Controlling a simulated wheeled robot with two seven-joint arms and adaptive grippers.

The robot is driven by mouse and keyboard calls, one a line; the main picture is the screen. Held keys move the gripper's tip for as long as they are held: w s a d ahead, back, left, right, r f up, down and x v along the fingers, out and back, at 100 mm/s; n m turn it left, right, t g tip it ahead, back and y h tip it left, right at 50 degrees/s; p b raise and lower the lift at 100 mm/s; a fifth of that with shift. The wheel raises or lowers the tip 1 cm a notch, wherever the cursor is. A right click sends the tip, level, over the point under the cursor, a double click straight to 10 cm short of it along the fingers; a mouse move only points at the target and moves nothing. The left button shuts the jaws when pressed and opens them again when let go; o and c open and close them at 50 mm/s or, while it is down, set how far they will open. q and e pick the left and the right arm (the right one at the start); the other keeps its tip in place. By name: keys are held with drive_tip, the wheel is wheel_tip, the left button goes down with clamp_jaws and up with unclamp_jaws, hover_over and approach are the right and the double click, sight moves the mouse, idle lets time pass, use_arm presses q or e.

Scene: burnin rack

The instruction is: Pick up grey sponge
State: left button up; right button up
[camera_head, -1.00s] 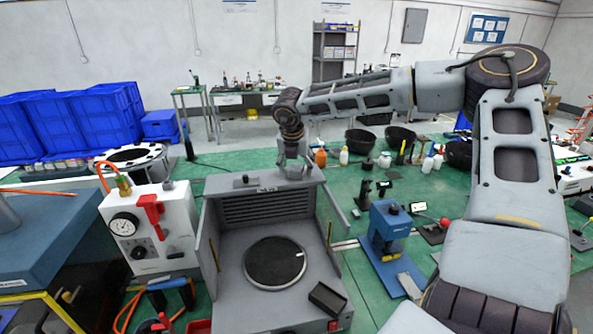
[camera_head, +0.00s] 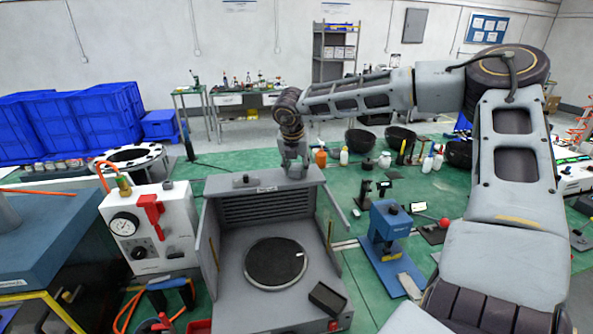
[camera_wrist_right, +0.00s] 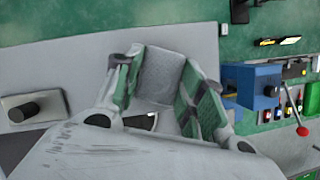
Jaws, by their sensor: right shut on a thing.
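The grey sponge (camera_wrist_right: 160,76) shows in the right wrist view as a pale grey block between the green-padded fingers of my right gripper (camera_wrist_right: 164,88). Both fingers press on its sides, so the gripper is shut on it. In the head view my right gripper (camera_head: 294,165) points down at the top rear of the grey machine (camera_head: 227,194), at its right half. There the sponge is small and mostly hidden by the fingers. I cannot tell whether it still touches the machine's top. My left gripper is in neither view.
A small block with a dark knob (camera_wrist_right: 32,108) is on the same top surface, left of the gripper. A white gauge box (camera_head: 150,228) stands left of the machine, and a blue press (camera_head: 388,232) stands right. Blue crates (camera_head: 75,120) are stacked at the back left.

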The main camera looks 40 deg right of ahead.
sight(296, 167)
drive_tip(key=shift+r, duration=0.1)
wheel_tip(296, 167, up, 9)
drive_tip(key=shift+f+b, duration=0.15)
drive_tip(key=shift+b, duration=0.7)
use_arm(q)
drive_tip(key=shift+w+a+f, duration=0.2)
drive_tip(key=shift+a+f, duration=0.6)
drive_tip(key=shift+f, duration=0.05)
use_arm(e)
drive_tip(key=shift+r, duration=0.55)
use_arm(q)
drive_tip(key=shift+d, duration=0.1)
